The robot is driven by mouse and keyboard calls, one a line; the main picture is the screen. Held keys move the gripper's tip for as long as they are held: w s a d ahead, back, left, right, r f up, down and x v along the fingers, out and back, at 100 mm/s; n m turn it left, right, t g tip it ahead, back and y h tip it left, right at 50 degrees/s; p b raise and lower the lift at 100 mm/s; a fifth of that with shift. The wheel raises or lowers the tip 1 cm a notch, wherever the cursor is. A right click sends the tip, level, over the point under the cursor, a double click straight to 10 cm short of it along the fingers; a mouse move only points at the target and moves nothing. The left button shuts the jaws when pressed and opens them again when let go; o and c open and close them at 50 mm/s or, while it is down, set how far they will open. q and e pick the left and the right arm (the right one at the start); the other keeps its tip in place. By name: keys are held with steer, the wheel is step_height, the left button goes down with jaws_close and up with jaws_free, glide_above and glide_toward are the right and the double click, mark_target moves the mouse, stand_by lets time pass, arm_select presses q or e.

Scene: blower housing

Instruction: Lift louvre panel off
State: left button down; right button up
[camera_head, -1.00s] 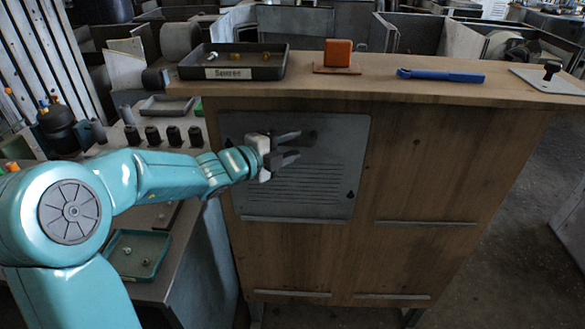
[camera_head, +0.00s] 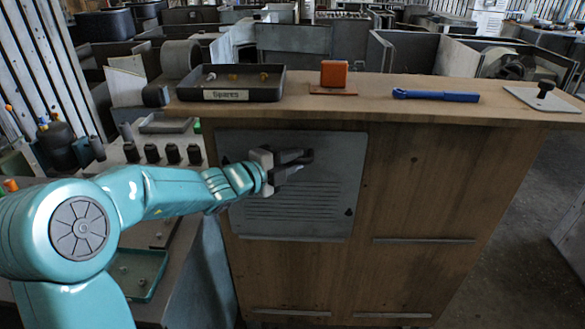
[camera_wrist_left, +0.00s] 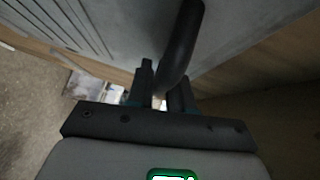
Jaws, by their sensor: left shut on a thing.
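The grey louvre panel (camera_head: 322,212) sits upright on the front of the wooden housing (camera_head: 420,170), with rows of slots in its lower half. My left gripper (camera_head: 302,158) is in front of the panel's upper middle, its fingers close together. In the left wrist view, a dark curved handle (camera_wrist_left: 181,45) on the panel (camera_wrist_left: 130,30) runs down between the fingers (camera_wrist_left: 163,88), which are shut on it. The handle is mostly hidden by the fingers in the head view. Small dark fasteners (camera_head: 348,212) show near the panel's edges. My right gripper is not in view.
On the housing top are a dark spares tray (camera_head: 230,95), an orange block (camera_head: 334,74), a blue tool (camera_head: 436,96) and a plate with a black knob (camera_head: 545,90). A side bench at left holds a teal tray (camera_head: 135,290). Floor at right is clear.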

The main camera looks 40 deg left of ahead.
arm_select(q)
steer(key=shift+s+a+r, duration=0.15)
steer(key=shift+s+r, duration=0.15)
steer(key=shift+r, duration=0.15)
steer(key=s+a+r+p, duration=0.1)
steer(key=s+r, duration=0.2)
steer(key=s, duration=0.4)
steer(key=s+a+r, duration=0.1)
steer(key=s+r, duration=0.3)
steer(key=s, duration=0.2)
steer(key=s+d+p, duration=0.1)
steer(key=s+d, duration=0.3)
steer(key=s, duration=0.2)
steer(key=shift+s+f, duration=0.15)
steer(key=shift+s, duration=0.2)
steer(key=shift+w+f, duration=0.1)
steer(key=shift+f, duration=0.05)
